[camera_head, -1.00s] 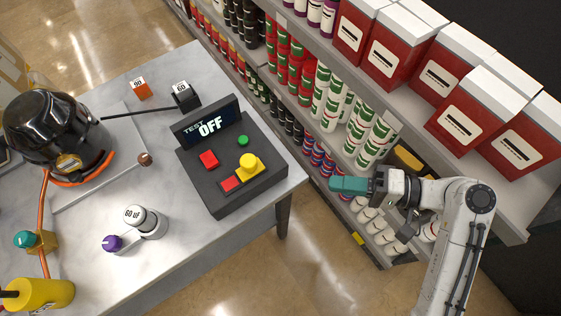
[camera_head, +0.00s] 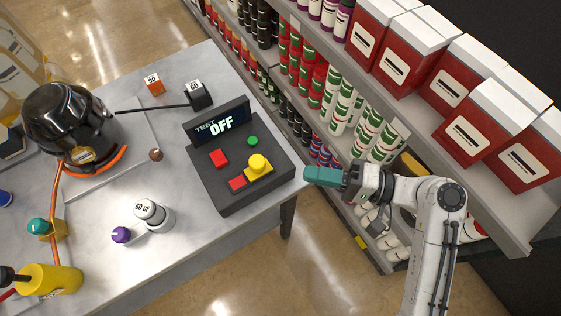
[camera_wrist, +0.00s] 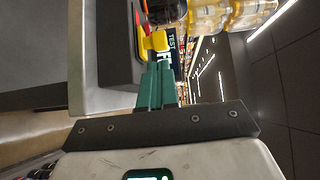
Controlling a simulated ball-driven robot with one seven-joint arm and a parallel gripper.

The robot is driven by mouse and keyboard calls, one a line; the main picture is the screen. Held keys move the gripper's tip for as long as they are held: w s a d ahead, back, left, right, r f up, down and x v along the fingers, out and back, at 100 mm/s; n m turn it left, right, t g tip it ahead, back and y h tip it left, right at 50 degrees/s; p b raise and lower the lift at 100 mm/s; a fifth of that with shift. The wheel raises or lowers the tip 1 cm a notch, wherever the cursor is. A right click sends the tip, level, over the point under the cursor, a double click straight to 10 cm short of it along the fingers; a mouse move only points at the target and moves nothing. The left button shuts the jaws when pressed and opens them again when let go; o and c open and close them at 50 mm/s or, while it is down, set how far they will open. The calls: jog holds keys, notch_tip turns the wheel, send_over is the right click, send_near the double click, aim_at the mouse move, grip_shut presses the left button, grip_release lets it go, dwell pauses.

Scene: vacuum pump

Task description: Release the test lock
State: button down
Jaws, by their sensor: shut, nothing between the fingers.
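The dark test box (camera_head: 237,190) sits on the table's right part, its tilted display (camera_head: 217,122) reading "TEST OFF". Its top carries a green button (camera_head: 252,141), a red square button (camera_head: 218,158), another red square (camera_head: 237,183) and a yellow knob on a yellow base (camera_head: 258,164). I cannot tell which part is the lock. My gripper (camera_head: 310,174), with green fingers, is shut and empty, just right of the table's edge and apart from the box. In the wrist view, the shut fingers (camera_wrist: 157,75) point towards the yellow knob (camera_wrist: 156,42) and the box side (camera_wrist: 118,45).
A black pump (camera_head: 68,120) with an orange hose stands on the table's left. A white "50 uF" cylinder (camera_head: 150,212), a purple knob (camera_head: 121,235) and a yellow can (camera_head: 50,279) stand nearer. Stocked shelves (camera_head: 400,128) rise close behind my arm.

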aim_at(262, 187)
jog(key=a, duration=0.2)
jog(key=w+a+p, duration=0.1)
jog(key=a, duration=0.4)
jog(key=shift+w+a+f+p, duration=0.15)
jog(key=shift+w+a+p, duration=0.1)
jog(key=shift+p, duration=0.1)
jog(key=s+a, duration=0.1)
jog(key=a, duration=0.1)
jog(key=s+a, duration=0.1)
jog(key=shift+s+a+p, duration=0.35)
jog(key=shift+s+a, duration=0.05)
jog(key=shift+w+d, duration=0.1)
